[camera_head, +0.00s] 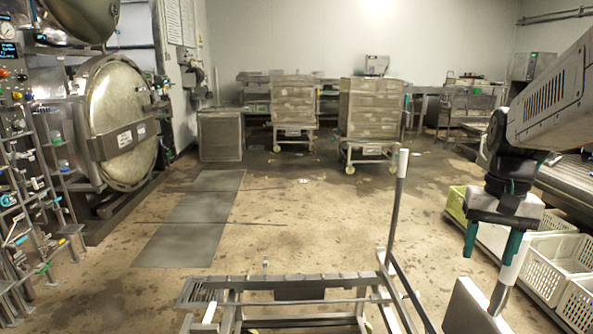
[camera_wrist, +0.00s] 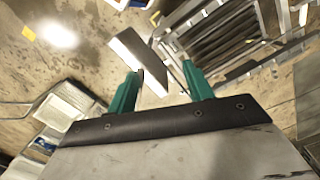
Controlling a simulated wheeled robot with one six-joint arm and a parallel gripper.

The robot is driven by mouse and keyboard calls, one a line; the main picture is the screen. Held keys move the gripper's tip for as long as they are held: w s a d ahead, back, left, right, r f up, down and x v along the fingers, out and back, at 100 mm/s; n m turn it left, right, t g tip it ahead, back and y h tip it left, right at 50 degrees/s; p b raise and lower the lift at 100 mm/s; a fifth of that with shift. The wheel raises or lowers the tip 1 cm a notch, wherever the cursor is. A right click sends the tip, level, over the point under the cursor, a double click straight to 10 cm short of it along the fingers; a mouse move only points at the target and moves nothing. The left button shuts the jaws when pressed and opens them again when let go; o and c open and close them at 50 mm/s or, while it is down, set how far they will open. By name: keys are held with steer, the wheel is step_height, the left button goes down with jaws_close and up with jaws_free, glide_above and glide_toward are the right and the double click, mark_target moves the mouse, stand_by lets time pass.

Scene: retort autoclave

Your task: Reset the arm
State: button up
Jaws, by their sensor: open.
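My gripper (camera_head: 494,245) hangs at the right of the head view, pointing down, with its two green fingers apart and nothing between them. In the wrist view my gripper (camera_wrist: 162,90) shows the same two green fingers spread, with the floor and a pale flat panel (camera_wrist: 138,60) beyond them. In the head view the grey panel (camera_head: 470,310) stands below my gripper, beside a white-tipped post. I cannot tell the exact gap between fingers and post.
A metal cart frame (camera_head: 285,283) stands at front centre with an upright handle (camera_head: 398,200). White crates (camera_head: 545,270) are at the right. A round retort door (camera_head: 122,125) is at the left. Two stacked carts (camera_head: 370,110) (camera_head: 293,103) stand at the back. The middle floor is clear.

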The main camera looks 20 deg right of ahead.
steer(key=s+a+n+t, duration=0.1)
steer(key=a+n, duration=0.3)
steer(key=a, duration=0.6)
steer(key=s+a+n, duration=0.3)
steer(key=a+n, duration=0.1)
steer(key=a, duration=0.7)
steer(key=shift+s+a+t, duration=0.25)
steer(key=shift+s+t, duration=0.1)
steer(key=shift+t, duration=0.05)
